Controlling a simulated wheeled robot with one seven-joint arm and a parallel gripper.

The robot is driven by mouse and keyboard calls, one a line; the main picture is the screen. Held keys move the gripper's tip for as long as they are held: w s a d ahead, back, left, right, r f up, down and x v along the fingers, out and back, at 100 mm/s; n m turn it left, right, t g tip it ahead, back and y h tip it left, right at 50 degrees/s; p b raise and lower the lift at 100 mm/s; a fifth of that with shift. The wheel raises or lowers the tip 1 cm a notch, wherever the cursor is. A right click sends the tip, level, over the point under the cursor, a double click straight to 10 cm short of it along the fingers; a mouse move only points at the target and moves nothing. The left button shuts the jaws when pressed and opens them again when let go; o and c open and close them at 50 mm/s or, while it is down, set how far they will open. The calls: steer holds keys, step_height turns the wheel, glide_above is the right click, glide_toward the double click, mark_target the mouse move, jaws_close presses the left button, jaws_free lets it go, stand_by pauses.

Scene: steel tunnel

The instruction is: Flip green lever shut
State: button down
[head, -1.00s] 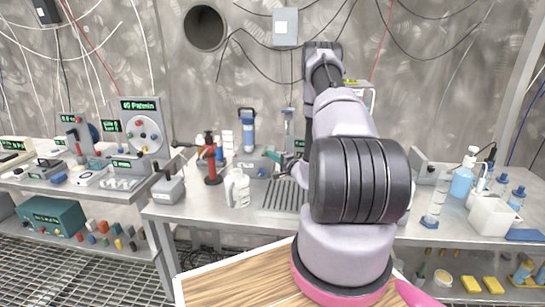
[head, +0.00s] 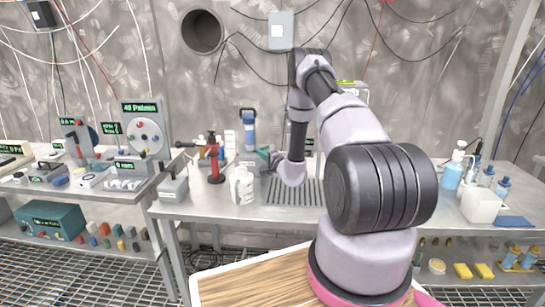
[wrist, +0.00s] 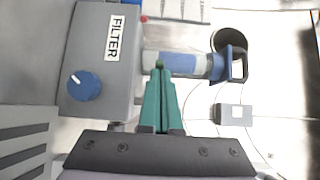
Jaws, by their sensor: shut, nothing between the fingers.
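A grey unit labelled FILTER (wrist: 105,62), with a blue knob (wrist: 84,86) and a clear and blue cylinder (wrist: 180,65), fills the upper left of the wrist view. In the head view its blue-topped cylinder (head: 248,128) stands upright at the back of the middle table. My gripper (wrist: 160,68) has teal fingers, pressed together and empty, with their tips in front of the cylinder beside the grey unit. In the head view my gripper (head: 268,156) is small and partly hidden by my wrist. I cannot make out a green lever apart from the teal fingers; it may be hidden.
A red stand (head: 215,160) and a white bottle (head: 242,186) stand left of my gripper. A slotted grey plate (head: 305,192) lies below my wrist. A white bin (head: 480,204) and bottles stand at the right. Bare tabletop lies along the front.

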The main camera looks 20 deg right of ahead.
steer(key=shift+m+h, duration=0.3)
steer(key=shift+h, duration=0.2)
steer(key=shift+w+a, duration=0.6)
steer(key=shift+w, duration=0.25)
steer(key=shift+w+a, duration=0.6)
steer(key=shift+w, duration=0.35)
steer(key=s+d, duration=0.2)
steer(key=s, duration=0.8)
steer(key=shift+s, duration=0.3)
